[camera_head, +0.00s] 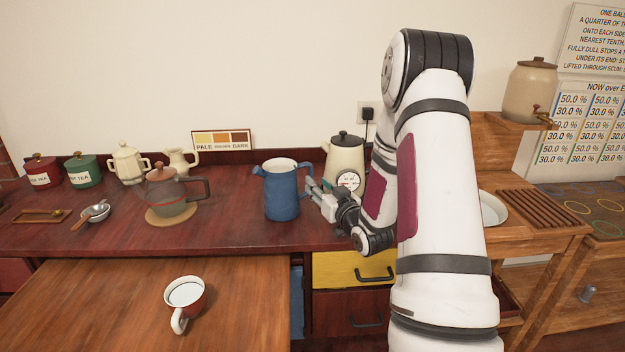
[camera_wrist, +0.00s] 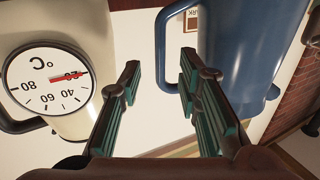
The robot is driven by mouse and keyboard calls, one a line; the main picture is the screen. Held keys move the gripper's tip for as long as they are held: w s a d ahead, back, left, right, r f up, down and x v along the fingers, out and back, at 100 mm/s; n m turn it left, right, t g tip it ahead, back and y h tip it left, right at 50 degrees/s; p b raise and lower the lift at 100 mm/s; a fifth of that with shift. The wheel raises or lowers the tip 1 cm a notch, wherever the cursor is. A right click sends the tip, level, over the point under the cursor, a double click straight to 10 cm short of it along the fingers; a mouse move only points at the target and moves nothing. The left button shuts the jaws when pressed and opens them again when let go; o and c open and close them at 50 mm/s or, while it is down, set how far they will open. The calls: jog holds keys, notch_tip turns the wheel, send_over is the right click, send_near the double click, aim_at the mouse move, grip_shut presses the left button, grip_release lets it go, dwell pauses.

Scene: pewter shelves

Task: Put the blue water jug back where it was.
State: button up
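The blue water jug (camera_head: 282,192) stands upright on the dark red counter (camera_head: 230,232), left of the cream kettle. In the wrist view the jug's body (camera_wrist: 238,50) is at the upper right, and its blue handle (camera_wrist: 163,45) shows in the gap ahead of my fingers. My gripper (camera_head: 318,192) is just right of the jug, at its handle side. In the wrist view its two green-padded fingers (camera_wrist: 158,88) are apart, with pale background between them. The right finger overlaps the jug's body in that view; I cannot tell whether it touches.
The cream kettle (camera_head: 344,151) with a dial stands close behind my gripper; its dial (camera_wrist: 48,78) fills the wrist view's left. A teapot (camera_head: 170,190) sits on a round mat to the left. A white-lined cup (camera_head: 185,295) stands on the nearer wooden table. Counter between teapot and jug is clear.

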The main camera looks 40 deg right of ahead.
jog(key=v, duration=0.6)
jog(key=shift+s, duration=0.1)
jog(key=s+a+r+n+g, duration=0.1)
jog(key=s+a+r+g, duration=0.1)
jog(key=a+r+g, duration=0.3)
jog(key=s+a+r+n+g, duration=0.1)
jog(key=s+a+r+g, duration=0.15)
jog(key=a, duration=0.45)
jog(key=s+a+r+g+y, duration=0.1)
jog(key=s+a+g, duration=0.1)
jog(key=s+a, duration=0.3)
jog(key=s+a+r+g+y, duration=0.1)
jog(key=s+a+g, duration=0.2)
jog(key=s, duration=0.9)
jog(key=s+a+r+n+g+y, duration=0.1)
jog(key=s+a+g, duration=0.1)
jog(key=s+a, duration=0.6)
jog(key=shift+s+g+y, duration=0.35)
jog(key=shift+s+y, duration=0.05)
jog(key=shift+s, duration=0.4)
notch_tip(320, 180, up, 9)
jog(key=t+p, duration=0.1)
jog(key=p, duration=0.7)
jog(key=shift+r+t, duration=0.2)
jog(key=shift+t, duration=0.2)
